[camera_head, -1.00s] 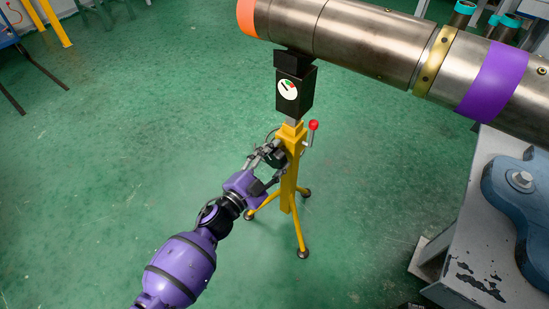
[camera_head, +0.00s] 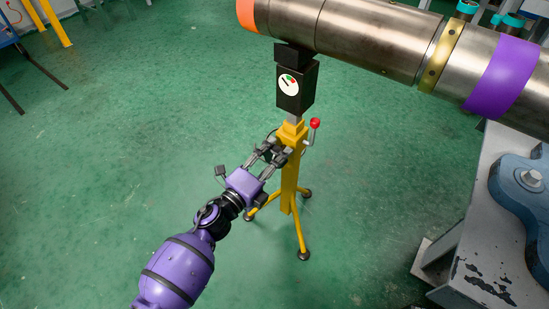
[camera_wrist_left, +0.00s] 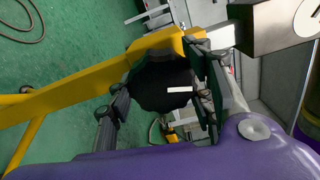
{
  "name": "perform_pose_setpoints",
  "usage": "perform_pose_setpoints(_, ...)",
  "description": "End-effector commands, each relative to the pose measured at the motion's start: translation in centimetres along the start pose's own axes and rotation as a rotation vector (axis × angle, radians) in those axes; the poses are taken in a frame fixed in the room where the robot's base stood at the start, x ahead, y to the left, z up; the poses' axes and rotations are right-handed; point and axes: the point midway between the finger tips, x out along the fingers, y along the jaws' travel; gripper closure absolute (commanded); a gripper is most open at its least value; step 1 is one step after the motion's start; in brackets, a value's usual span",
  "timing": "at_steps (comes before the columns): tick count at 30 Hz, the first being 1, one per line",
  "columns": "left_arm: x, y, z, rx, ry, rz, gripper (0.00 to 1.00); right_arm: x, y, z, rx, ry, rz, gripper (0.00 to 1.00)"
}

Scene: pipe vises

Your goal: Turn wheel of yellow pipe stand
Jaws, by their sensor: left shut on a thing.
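The yellow pipe stand (camera_head: 289,180) stands on three splayed legs under the pipe, with a black gauge box (camera_head: 297,86) on top and a red-knobbed lever (camera_head: 315,123) at its side. Its black wheel (camera_wrist_left: 160,82), with a lobed rim and a white mark, shows between my left fingers in the left wrist view. My left gripper (camera_head: 279,146) is shut on the wheel, with a finger at either side of it. In the head view the gripper mostly hides the wheel. My right gripper is not in view.
A large metal pipe (camera_head: 372,38) with orange, brass and purple bands runs across the top right above the stand. A grey bench with a blue vise part (camera_head: 525,187) is at the right. The green floor around the stand is mostly clear.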

Motion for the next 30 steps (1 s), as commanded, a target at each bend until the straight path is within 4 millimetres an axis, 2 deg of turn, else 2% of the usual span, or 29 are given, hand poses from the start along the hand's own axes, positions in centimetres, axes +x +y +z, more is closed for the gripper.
perform_pose_setpoints(1,-0.1,0.5,-0.1,0.043,0.001,0.007,0.78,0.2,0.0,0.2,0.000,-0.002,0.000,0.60)
perform_pose_setpoints(15,-0.2,0.5,0.1,0.418,0.000,0.008,0.78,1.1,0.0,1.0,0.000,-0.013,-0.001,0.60)
perform_pose_setpoints(30,-0.1,0.3,0.3,0.557,-0.001,0.008,0.78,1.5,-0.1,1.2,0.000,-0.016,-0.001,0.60)
